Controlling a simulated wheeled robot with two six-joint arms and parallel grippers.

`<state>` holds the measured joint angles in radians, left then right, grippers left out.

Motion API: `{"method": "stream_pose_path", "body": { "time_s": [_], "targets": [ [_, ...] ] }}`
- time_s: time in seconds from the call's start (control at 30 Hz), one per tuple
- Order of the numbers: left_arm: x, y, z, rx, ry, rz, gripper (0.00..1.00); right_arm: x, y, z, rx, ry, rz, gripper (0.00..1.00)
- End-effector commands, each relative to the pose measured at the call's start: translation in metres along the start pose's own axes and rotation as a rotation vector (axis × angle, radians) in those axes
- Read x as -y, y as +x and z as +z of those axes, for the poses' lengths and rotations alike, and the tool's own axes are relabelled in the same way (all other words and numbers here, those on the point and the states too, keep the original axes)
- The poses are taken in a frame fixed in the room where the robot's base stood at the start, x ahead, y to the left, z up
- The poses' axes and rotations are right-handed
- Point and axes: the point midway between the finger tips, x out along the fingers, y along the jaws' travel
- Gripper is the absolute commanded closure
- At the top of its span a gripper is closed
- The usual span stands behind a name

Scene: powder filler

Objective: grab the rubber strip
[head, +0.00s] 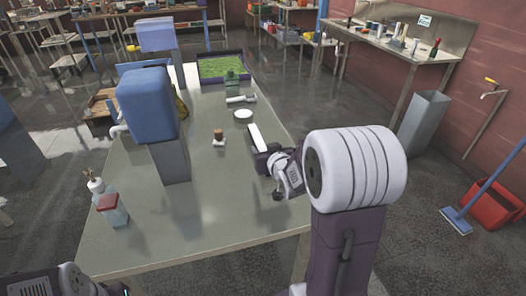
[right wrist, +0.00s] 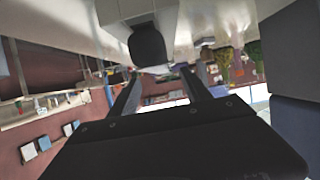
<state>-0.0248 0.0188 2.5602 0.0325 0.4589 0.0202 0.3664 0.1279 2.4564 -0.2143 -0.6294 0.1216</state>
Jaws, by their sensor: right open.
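A pale, upright-looking bar (head: 257,137) stands on the table just beyond my right gripper (head: 263,158) in the head view. I cannot tell whether it is the rubber strip, and no other thing is clearly a strip. In the right wrist view my right gripper (right wrist: 161,73) is open, with nothing visible between its fingers. A dark, rounded block (right wrist: 148,46) on a pale body shows just beyond the fingertips there, apart from them. My left gripper is not in view; only part of my left arm shows at the lower left.
The grey table (head: 215,215) is clear at its front.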

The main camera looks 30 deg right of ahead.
Motion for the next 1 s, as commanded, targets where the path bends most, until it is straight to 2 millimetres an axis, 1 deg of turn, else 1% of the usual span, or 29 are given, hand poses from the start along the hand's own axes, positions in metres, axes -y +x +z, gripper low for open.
{"method": "stream_pose_path", "body": {
  "time_s": [0.03, 0.1, 0.27, 0.4, 0.53, 0.6, 0.77, 0.8, 0.87, 0.9, 1.0],
  "targets": [
    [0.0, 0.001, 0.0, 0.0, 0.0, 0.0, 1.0, 0.0, 0.008, 0.001, 0.002, 0.0, -0.001, 0.44],
    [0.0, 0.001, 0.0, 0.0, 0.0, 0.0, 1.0, 0.0, 0.014, 0.001, 0.001, 0.0, 0.0, 0.44],
    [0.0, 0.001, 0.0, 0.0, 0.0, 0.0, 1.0, 0.0, 0.021, 0.0, 0.001, 0.0, 0.0, 0.44],
    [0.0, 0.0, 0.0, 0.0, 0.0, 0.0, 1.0, 0.001, 0.046, 0.0, 0.003, 0.001, 0.0, 0.44],
    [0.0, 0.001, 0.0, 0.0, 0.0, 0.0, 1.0, 0.001, 0.065, -0.001, 0.002, 0.001, 0.0, 0.44],
    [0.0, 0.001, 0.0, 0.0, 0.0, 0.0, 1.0, 0.001, 0.068, -0.001, 0.001, 0.0, 0.0, 0.44],
    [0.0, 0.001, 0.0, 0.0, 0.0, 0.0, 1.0, 0.0, 0.069, -0.001, 0.001, 0.0, 0.0, 0.44],
    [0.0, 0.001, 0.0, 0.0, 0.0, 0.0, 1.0, 0.0, 0.068, -0.001, 0.001, 0.0, 0.0, 0.46],
    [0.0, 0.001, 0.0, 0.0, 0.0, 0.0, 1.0, 0.0, 0.068, -0.001, 0.001, 0.001, 0.001, 0.63],
    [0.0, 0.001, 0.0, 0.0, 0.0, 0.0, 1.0, 0.0, 0.068, -0.001, 0.001, 0.001, 0.001, 0.74],
    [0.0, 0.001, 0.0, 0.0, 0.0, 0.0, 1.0, 0.0, 0.068, -0.001, 0.001, 0.001, 0.0, 1.0]
  ]
}}
